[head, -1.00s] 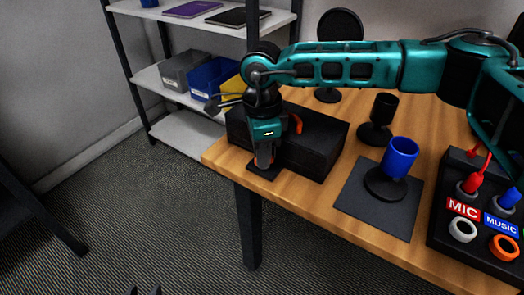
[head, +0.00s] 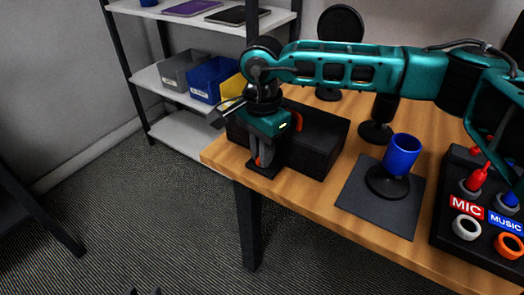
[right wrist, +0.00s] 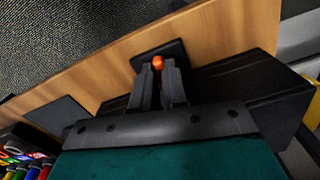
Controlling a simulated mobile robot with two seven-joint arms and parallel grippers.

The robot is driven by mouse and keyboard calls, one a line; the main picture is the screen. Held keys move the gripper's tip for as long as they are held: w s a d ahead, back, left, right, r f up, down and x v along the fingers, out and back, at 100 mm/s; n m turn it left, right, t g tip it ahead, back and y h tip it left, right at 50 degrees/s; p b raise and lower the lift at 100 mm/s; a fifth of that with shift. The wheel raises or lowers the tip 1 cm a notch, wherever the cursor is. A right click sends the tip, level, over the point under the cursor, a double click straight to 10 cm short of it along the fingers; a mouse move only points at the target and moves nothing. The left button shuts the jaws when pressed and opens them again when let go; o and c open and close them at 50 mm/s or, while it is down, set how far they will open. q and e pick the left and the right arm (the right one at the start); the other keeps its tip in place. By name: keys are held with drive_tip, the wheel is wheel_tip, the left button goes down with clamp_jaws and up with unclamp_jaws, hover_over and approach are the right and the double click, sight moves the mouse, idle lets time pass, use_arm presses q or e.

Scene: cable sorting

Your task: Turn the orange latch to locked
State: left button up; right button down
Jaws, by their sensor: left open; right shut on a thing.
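The orange latch (right wrist: 157,62) shows in the right wrist view between the fingertips of my right gripper (right wrist: 158,72). It stands on a small black plate (right wrist: 144,52) by the table edge. The right gripper is shut on it. I cannot read the latch's exact angle. Only dark tips of my left gripper (head: 145,291) show at the bottom edge of the head view, apart and empty.
A blue cup (head: 402,154) on a black stand sits on a dark mat (head: 352,205). A labelled socket panel (head: 448,235) is at the right. Shelves stand behind.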

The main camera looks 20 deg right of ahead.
drive_tip(key=shift+n, duration=1.1)
use_arm(q)
drive_tip(key=shift+w+d+r, duration=0.1)
drive_tip(key=shift+w+d, duration=0.05)
drive_tip(key=shift+w, duration=0.05)
drive_tip(key=shift+d, duration=0.1)
use_arm(e)
drive_tip(key=shift+n, duration=0.3)
drive_tip(key=c, duration=1.4)
unclamp_jaws()
drive_tip(key=shift+c, duration=0.2)
use_arm(q)
drive_tip(key=shift+s+a+r+p, duration=0.2)
drive_tip(key=shift+r+p, duration=0.15)
drive_tip(key=shift+p, duration=0.2)
drive_tip(key=shift+s+a+r+p, duration=0.1)
drive_tip(key=shift+a+r+p, duration=0.15)
drive_tip(key=shift+p, duration=0.3)
use_arm(e)
wheel_tip(320, 180, up, 13)
use_arm(q)
drive_tip(key=shift+d, duration=0.1)
use_arm(e)
drive_tip(key=shift+s, duration=0.1)
